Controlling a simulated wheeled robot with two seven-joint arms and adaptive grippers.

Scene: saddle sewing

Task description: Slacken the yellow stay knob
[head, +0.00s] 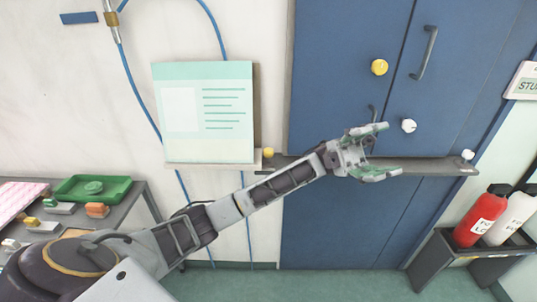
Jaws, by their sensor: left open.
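Two yellow knobs show in the head view, and I cannot tell which one is the stay knob. A larger round yellow knob (379,67) sits on the blue cabinet door (335,70). A small yellow knob (268,153) sits at the left end of a dark horizontal bar (430,166) across the doors. My left gripper (386,150) is open and empty in front of the bar, below the larger yellow knob and well right of the small one. My arm hides part of the bar. My right gripper is not in view.
White knobs sit on the door (408,126) and at the bar's right end (467,155). A notice board (208,112) hangs left. A side table with a green tray (92,189) stands lower left. Red (481,217) and white (511,218) extinguishers stand lower right.

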